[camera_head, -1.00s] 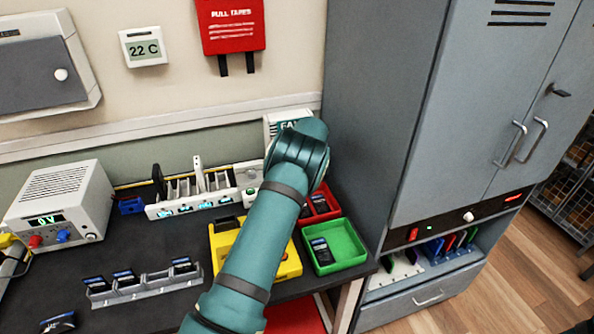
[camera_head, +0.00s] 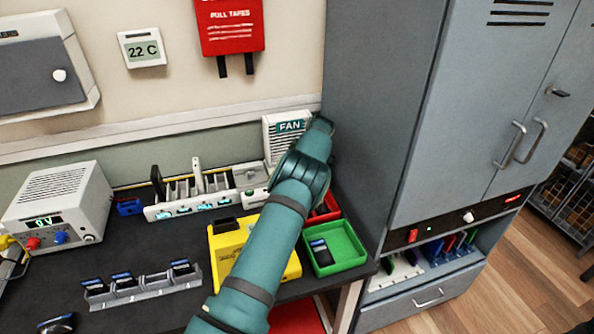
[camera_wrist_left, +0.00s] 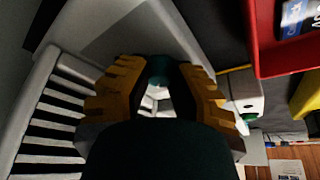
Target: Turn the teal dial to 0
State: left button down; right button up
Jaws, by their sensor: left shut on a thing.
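The teal dial (camera_wrist_left: 157,69) shows as a dark teal patch on the fan's housing in the left wrist view, between my fingers and mostly hidden by them. My left gripper (camera_wrist_left: 160,80) is shut on it, with one yellow-ribbed finger on each side. The dial's pointer and scale marks cannot be read. The white fan (camera_head: 284,142), labelled FAN, stands at the back right of the bench beside the grey cabinet. In the head view my teal arm hides the gripper and the dial. My right gripper is in neither view.
The grey cabinet (camera_head: 375,110) closes off the right side. A red bin (camera_head: 328,208), a green bin (camera_head: 357,262) and a yellow box (camera_head: 225,240) lie near my arm. A white slotted rack (camera_head: 180,210) stands left of the fan.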

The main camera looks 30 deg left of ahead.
pick_arm(q)
jog(key=shift+f, duration=0.25)
jog(key=c, duration=0.7)
grip_release()
jog(key=shift+r, duration=0.1)
jog(key=shift+r, duration=0.1)
jog(key=v, duration=1.1)
jog(key=shift+d+r, duration=0.15)
jog(key=shift+r, duration=0.25)
